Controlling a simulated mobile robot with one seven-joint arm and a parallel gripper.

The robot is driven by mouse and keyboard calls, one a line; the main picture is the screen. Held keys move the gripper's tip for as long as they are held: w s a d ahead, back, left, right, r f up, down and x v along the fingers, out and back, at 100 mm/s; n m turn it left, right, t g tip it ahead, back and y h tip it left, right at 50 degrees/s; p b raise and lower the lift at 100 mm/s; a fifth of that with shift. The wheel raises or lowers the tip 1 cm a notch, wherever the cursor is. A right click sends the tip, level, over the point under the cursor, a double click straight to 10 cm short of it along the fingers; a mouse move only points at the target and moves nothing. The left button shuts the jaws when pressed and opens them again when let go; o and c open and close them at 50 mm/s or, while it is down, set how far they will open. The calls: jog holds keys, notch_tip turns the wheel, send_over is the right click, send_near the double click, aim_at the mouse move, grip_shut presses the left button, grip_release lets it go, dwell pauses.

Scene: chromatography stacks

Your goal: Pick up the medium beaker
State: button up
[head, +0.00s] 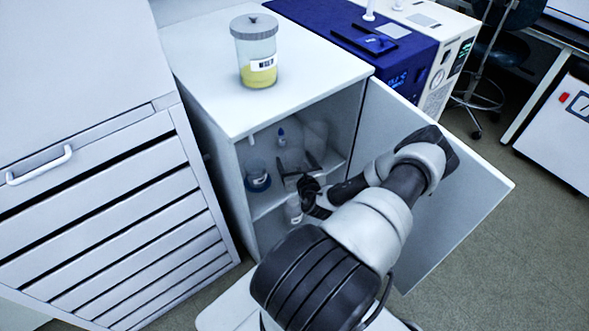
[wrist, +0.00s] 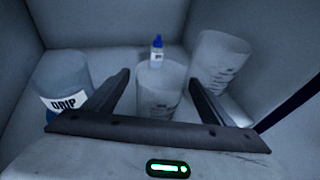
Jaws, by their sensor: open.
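A clear beaker with dark graduation marks (wrist: 161,92) stands on the cabinet shelf, in the middle of the wrist view. A second clear beaker (wrist: 220,62), seemingly larger, stands behind it to the right. No label shows which is the medium one. My gripper (wrist: 159,77) is open, one finger on each side of the middle beaker, with visible gaps and no contact seen. The palm bar hides the beaker's base. In the head view my gripper (head: 296,160) reaches inside the cabinet; the beakers there are faint and partly hidden by my fingers.
A jar labelled DRIP (wrist: 62,85) stands left of my gripper on the shelf. A small blue-capped bottle (wrist: 156,50) stands behind the middle beaker. The open cabinet door (head: 450,195) is right of my arm. A lidded yellow jar (head: 256,55) sits on top.

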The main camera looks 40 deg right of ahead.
jog(key=shift+w+d, duration=0.1)
jog(key=shift+w, duration=0.05)
jog(key=c, duration=1.1)
jog(key=shift+c, duration=0.4)
jog(key=shift+r, duration=0.1)
